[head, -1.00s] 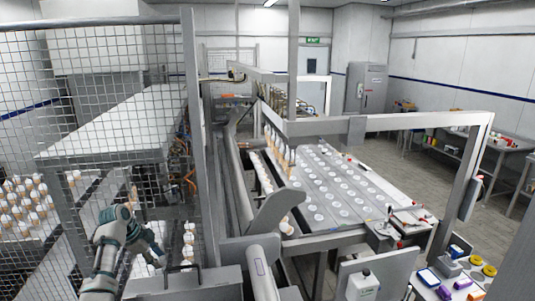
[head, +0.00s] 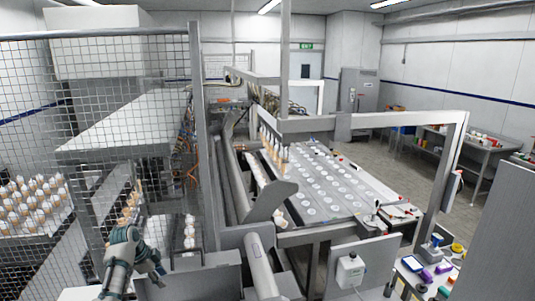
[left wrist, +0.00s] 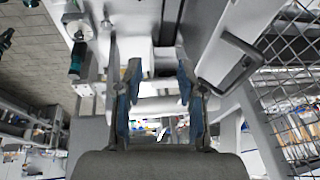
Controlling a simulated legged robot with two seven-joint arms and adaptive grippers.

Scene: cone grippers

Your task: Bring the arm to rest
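My left arm, grey and teal, comes in at the lower left of the head view, in front of the wire mesh fence. Its left gripper (head: 157,272) is small there, near a grey box-like cover. In the left wrist view my left gripper (left wrist: 157,85) shows two blue-padded fingers well apart, with nothing held between them. Machine parts and a dark bent handle (left wrist: 228,65) show beyond the fingers; I cannot tell how far off they are. My right gripper is in neither view.
The mesh fence (head: 100,120) and its post (head: 203,150) stand close by the left arm. A conveyor with round-holed plates (head: 335,185) fills the middle. Cones (head: 35,200) stand at left. A grey panel (head: 490,230) is at right.

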